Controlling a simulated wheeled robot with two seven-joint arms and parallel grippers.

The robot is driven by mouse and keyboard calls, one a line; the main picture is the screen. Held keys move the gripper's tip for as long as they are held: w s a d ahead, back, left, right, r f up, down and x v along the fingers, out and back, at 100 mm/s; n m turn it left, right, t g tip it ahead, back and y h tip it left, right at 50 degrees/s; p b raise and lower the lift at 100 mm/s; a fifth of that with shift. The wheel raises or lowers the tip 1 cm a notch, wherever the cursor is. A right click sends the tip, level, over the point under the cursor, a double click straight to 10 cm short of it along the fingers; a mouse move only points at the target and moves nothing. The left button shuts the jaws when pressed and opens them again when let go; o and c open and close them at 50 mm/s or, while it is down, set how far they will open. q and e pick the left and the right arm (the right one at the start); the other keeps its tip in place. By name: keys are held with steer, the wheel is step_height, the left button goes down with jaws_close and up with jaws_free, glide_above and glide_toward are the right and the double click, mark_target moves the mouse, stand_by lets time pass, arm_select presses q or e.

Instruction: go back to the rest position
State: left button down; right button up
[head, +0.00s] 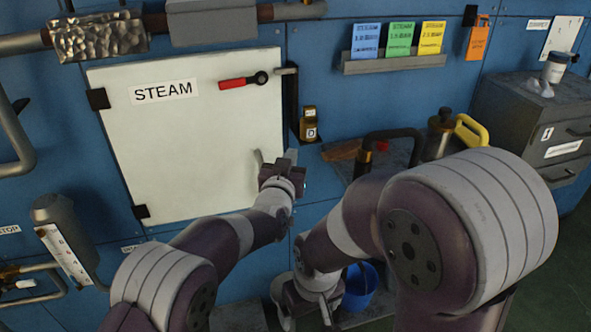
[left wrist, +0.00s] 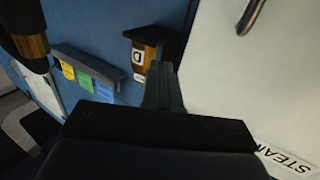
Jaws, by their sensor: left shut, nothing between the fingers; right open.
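My left gripper (head: 272,158) is in front of the lower right part of the white STEAM door (head: 165,145). In the left wrist view its fingers (left wrist: 163,85) are together with nothing between them. The door looks shut, with a red lever (head: 240,82) and black latch at its upper right. I cannot tell whether the gripper touches the door. My right gripper (head: 308,305) is low in the middle of the head view, pointing down and open. It looks empty, and my right arm partly hides the area around it.
A rack (head: 395,62) holds blue, green and yellow cards. A grey cabinet (head: 540,110) stands at the right. A blue bucket (head: 360,287) is beside my right gripper. A gauge (head: 65,250) is at the lower left.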

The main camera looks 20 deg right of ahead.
arm_select(q)
steer(key=s+a+f+g+y, duration=0.2)
steer(key=s+a+f+g, duration=0.1)
steer(key=s+f, duration=0.3)
steer(key=s+a+f+g+y, duration=0.1)
steer(key=s+a+f+g, duration=0.25)
steer(key=f, duration=0.35)
steer(key=s+a+f+n+g+y, duration=0.1)
steer(key=s+a+g+y, duration=0.15)
steer(key=a, duration=0.45)
steer(key=s+a+f+g+y, duration=0.1)
steer(key=s+a+f, duration=0.1)
steer(key=s+a, duration=0.35)
steer(key=s+a+f+n+g+y, duration=0.1)
steer(key=s+a+g+y, duration=0.1)
steer(key=a, duration=0.7)
steer(key=s+a+r+n+g+y, duration=0.1)
steer(key=s+a+r+n, duration=0.1)
steer(key=s+a, duration=0.45)
steer(key=s+a+r+n+g+y, duration=0.1)
steer(key=s+a+n, duration=0.15)
steer(key=a, duration=0.65)
step_height(320, 180, up, 19)
steer(key=a+p, duration=0.1)
steer(key=p, duration=1.7)
steer(key=shift+a+t+p, duration=0.25)
steer(key=shift+t+p, duration=0.05)
steer(key=shift+p, duration=0.05)
